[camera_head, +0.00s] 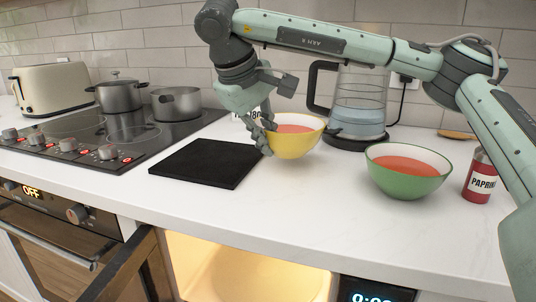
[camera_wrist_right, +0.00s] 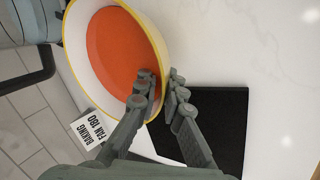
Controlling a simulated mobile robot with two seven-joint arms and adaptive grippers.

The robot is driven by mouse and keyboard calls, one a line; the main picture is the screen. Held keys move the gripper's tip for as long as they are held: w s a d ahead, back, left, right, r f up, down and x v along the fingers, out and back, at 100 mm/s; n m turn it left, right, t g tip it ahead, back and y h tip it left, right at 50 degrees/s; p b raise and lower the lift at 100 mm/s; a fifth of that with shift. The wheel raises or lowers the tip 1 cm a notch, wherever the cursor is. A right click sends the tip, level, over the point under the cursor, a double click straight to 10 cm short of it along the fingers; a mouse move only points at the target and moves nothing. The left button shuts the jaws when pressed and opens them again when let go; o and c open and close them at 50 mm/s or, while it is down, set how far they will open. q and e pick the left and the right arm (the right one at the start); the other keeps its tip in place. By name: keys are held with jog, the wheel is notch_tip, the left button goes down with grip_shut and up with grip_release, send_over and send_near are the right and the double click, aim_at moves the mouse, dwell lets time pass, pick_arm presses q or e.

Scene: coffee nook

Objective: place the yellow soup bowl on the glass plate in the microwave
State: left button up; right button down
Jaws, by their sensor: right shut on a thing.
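The yellow soup bowl (camera_head: 293,146) holds orange-red soup and is right of the black mat, in front of the kettle. My right gripper (camera_head: 266,133) is shut on the bowl's left rim, one finger inside and one outside. The wrist view shows the same grip (camera_wrist_right: 160,95) on the bowl's yellow rim (camera_wrist_right: 158,42). I cannot tell whether the bowl touches the counter. The microwave (camera_head: 245,270) is below the counter front, open and lit inside, its dark door (camera_head: 122,268) swung out at left. My left gripper is not in view.
A green bowl of soup (camera_head: 408,178) and a paprika tin (camera_head: 480,178) stand at right. The glass kettle (camera_head: 358,105) is behind. The black mat (camera_head: 205,163), hob (camera_head: 95,150), two pots and toaster (camera_head: 52,88) are at left. The front counter is clear.

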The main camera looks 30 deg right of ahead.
notch_tip(320, 180, down, 2)
jog(key=shift+f, duration=0.15)
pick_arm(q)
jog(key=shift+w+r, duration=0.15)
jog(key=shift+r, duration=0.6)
pick_arm(e)
jog(key=shift+f, duration=0.1)
jog(key=shift+f, duration=0.15)
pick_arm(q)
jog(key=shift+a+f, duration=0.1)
pick_arm(e)
jog(key=c, duration=1.6)
grip_release()
jog(key=shift+c, duration=0.2)
